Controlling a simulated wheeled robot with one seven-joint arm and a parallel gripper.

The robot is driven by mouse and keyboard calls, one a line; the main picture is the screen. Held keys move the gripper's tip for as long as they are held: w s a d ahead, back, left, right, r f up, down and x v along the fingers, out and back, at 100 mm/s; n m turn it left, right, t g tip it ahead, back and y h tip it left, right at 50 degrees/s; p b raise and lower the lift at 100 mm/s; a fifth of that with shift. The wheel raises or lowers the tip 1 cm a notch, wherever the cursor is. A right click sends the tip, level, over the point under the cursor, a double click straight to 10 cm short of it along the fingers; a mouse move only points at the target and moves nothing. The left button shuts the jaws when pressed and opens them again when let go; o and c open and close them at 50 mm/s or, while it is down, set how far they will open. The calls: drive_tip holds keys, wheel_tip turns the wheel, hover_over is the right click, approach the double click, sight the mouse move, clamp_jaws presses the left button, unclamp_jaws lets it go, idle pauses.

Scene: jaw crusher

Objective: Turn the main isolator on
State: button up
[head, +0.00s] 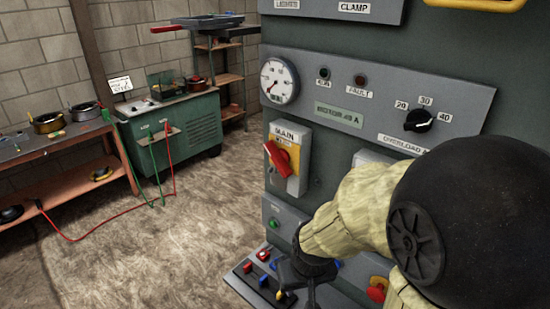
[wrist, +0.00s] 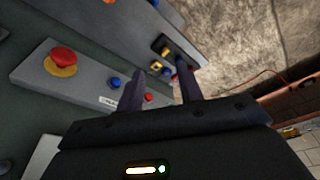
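The main isolator (head: 292,168) is a grey box labelled MAIN on the machine's panel, left of centre in the head view. Its red handle (head: 277,157) sits on a yellow plate and slants from upper left to lower right. My gripper (head: 291,292) is below the isolator, near the lower control console, partly hidden by my arm. In the wrist view my gripper (wrist: 161,76) has its two fingers apart with nothing between them. I cannot make out the isolator in the wrist view.
A console (head: 262,272) with coloured buttons lies below the isolator. A red mushroom button (wrist: 63,58) shows in the wrist view. An overload dial (head: 419,120) and a gauge (head: 279,81) are higher on the panel.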

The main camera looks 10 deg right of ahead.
drive_tip(key=shift+o, duration=0.4)
drive_tip(key=shift+s, duration=0.15)
drive_tip(key=w+a+r+t+h+p, duration=0.1)
drive_tip(key=w+a+r+t, duration=0.2)
drive_tip(key=w, duration=0.5)
drive_tip(key=w+a+r+t+h+p, duration=0.1)
drive_tip(key=w+a+r+t, duration=0.15)
drive_tip(key=w, duration=0.55)
drive_tip(key=w+a+r+t+p, duration=0.2)
drive_tip(key=w+a+r+t, duration=0.1)
drive_tip(key=w, duration=0.4)
drive_tip(key=s+a+r+m+h+p, duration=0.2)
drive_tip(key=a+r+h, duration=0.3)
drive_tip(key=h, duration=0.7)
drive_tip(key=shift+s+r+g+h, duration=0.35)
drive_tip(key=shift+s+r+h, duration=0.1)
drive_tip(key=shift+s, duration=0.2)
drive_tip(key=shift+d, duration=0.1)
